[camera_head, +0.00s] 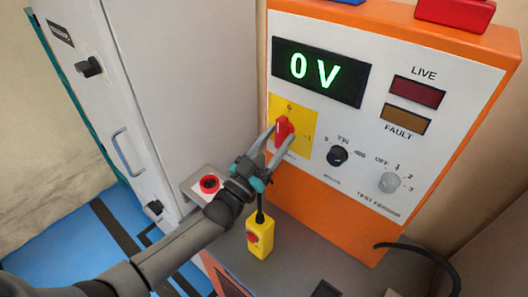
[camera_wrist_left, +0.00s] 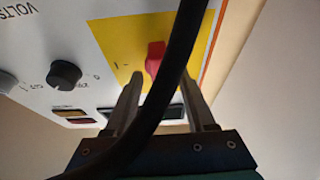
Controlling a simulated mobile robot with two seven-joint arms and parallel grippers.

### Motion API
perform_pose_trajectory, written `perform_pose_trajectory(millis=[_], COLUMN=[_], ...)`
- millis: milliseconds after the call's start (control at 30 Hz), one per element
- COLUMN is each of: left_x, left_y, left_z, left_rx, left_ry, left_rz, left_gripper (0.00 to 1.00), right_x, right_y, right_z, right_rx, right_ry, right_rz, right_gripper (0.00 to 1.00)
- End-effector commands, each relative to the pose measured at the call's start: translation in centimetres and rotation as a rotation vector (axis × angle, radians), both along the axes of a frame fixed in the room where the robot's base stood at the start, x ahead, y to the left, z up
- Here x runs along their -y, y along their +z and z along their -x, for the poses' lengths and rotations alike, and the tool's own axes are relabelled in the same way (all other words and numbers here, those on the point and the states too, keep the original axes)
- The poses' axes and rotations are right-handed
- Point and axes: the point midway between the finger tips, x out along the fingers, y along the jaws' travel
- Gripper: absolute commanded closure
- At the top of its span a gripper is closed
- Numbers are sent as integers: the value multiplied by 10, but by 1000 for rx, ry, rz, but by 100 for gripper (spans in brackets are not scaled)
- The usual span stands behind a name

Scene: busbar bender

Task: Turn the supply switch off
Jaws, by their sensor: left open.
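The supply switch (camera_head: 283,128) is a red rotary handle on a yellow plate (camera_head: 307,122) on the orange-and-white panel. The plate is marked 0 above and 1 at the right. The handle looks roughly upright, toward the 0. My left gripper (camera_head: 282,137) is open, its two fingers reaching toward the handle from either side. The left wrist view shows the red handle (camera_wrist_left: 155,58) just beyond and between the open fingertips (camera_wrist_left: 165,82); I cannot tell whether they touch it. A black cable hides part of the plate and gripper there. My right gripper is not in view.
The display (camera_head: 318,72) reads 0 V. The LIVE lamp (camera_head: 417,92) and FAULT lamp (camera_head: 405,119) look dark. A black knob (camera_head: 337,156) and a grey knob (camera_head: 389,182) sit right of the switch. A yellow pendant (camera_head: 261,238) and a red button (camera_head: 209,184) are below.

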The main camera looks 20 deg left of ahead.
Motion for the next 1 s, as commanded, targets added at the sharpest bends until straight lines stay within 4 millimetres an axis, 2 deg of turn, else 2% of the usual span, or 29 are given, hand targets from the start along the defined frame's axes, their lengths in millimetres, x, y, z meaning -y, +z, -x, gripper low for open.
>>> perform_pose_trajectory(millis=[167, 700, 1000], left_x=[-6, -38, -46], left_y=[-10, -49, -57], left_z=[18, 107, 129], left_rx=[-4, -3, 1], left_ry=[0, 0, 0], left_rz=[-1, -1, 0], left_gripper=[45, 45, 45], right_x=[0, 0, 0], right_y=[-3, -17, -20], right_z=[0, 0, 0], right_rx=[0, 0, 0], right_ry=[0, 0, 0], right_rz=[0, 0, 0], right_gripper=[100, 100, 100])
